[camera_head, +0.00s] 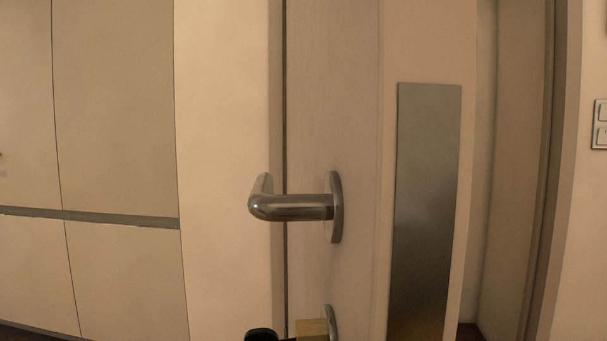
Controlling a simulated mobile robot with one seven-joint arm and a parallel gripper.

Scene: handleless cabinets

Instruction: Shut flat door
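The flat door (350,120) is a pale, smooth panel in the middle of the view, seen at a steep slant. A metal lever handle (290,207) sticks out from it, its grip pointing left from a round plate. Below it, at the bottom edge, a second round metal plate (331,322) is partly cut off. A brass-coloured piece (312,328) and a dark rounded piece (262,335) show beside it, perhaps a lock and key. The door appears open, but its hinge side and how far it stands open are not clear. My gripper is not in view.
A tall metal plate (428,210) is on the pale upright surface right of the handle. A door frame (550,180) stands further right, with wall switches (600,125) beyond it. Handleless cabinet fronts (115,110) with a grey horizontal strip (90,217) fill the left.

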